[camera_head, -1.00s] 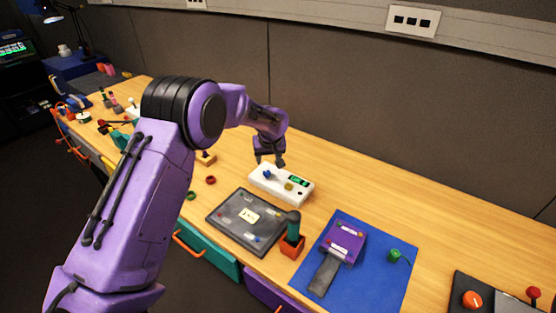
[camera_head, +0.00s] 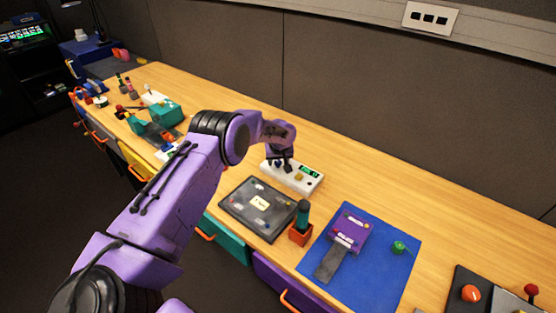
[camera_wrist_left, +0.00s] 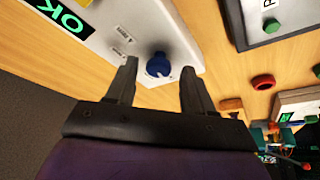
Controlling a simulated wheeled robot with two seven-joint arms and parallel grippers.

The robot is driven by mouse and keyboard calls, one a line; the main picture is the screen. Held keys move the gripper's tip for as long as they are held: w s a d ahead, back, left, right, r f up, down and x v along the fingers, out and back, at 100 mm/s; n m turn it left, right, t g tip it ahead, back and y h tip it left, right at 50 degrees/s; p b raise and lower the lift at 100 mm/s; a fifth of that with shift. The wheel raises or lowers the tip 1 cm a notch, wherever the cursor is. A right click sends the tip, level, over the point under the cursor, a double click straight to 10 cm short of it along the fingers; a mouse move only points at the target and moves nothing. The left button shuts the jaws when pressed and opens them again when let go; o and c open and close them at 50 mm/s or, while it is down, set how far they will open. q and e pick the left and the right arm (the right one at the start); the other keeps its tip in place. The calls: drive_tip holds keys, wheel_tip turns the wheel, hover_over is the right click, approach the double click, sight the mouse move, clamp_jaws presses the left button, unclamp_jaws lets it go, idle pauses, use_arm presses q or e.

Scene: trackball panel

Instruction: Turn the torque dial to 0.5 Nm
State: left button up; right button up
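The white torque box (camera_head: 311,187) stands on the bench in the head view, with a green display (camera_head: 309,170) and a yellow knob (camera_head: 299,177). The blue dial (camera_wrist_left: 158,66) sits near one end of the box in the left wrist view, with a light mark on it. My left gripper (camera_wrist_left: 158,78) is open, its fingertips on either side of the dial and slightly short of it; I see no clear contact. The display in the wrist view reads "OK" (camera_wrist_left: 62,14). In the head view my left gripper (camera_head: 281,168) mostly hides the dial. My right gripper is not in view.
A dark grey panel (camera_head: 235,207) lies in front of the box. An orange holder (camera_head: 300,235) with a green-handled tool stands beside it. A blue mat (camera_head: 385,272) lies to the right. The bench behind the box is clear up to the wall.

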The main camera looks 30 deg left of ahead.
use_arm(q)
drive_tip(key=c, duration=0.8)
drive_tip(key=shift+f, duration=0.1)
drive_tip(key=shift+m, duration=0.3)
drive_tip(key=m+b, duration=0.1)
drive_tip(key=m+h+b, duration=0.1)
drive_tip(key=m, duration=0.1)
drive_tip(key=shift+s+a+f+t, duration=0.1)
drive_tip(key=shift+a+t, duration=0.05)
drive_tip(key=shift+t, duration=0.15)
drive_tip(key=shift+a+m+h+b, duration=0.1)
drive_tip(key=shift+m+h+b, duration=1)
drive_tip(key=shift+m, duration=1)
